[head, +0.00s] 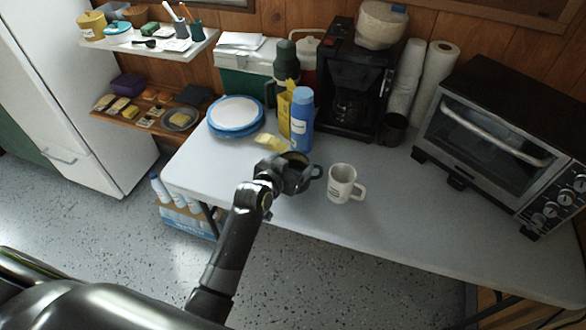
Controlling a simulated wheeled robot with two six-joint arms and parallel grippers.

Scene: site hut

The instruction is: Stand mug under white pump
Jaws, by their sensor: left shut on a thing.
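A red container with a white top (306,45) stands at the back, partly hidden; I cannot tell whether this is the white pump. My right gripper is not in view.
The white table (400,220) is clear at front right. Behind the gripper stand a blue bottle (301,118), a yellow box (284,113), a green flask (286,62) and stacked plates (236,113). A coffee maker (350,85) and toaster oven (500,135) stand right.

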